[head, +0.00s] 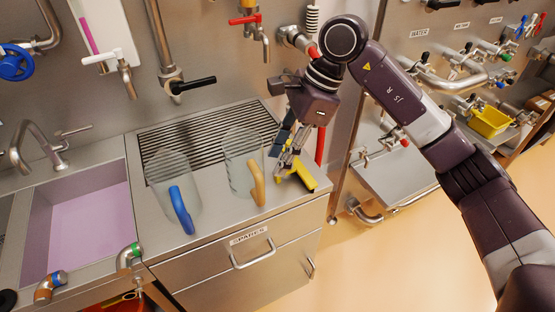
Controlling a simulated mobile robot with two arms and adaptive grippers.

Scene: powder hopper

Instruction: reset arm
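My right arm comes in from the right edge, bends at the upper middle and reaches down to the counter. Its gripper (284,166) points down over the right end of the steel counter, just right of the jug with the tan handle (257,184). A yellow object (301,174) lies at the fingertips. The fingers are small and overlap the things behind them, so I cannot tell whether they are open or touch it. My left gripper is out of view.
A second clear jug with a blue handle (181,209) stands to the left, by a drain grille (161,148). A sink (77,231) with a tap is further left. Taps hang from the back wall. A yellow bin (490,122) is at the right. Open floor (390,265) lies below.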

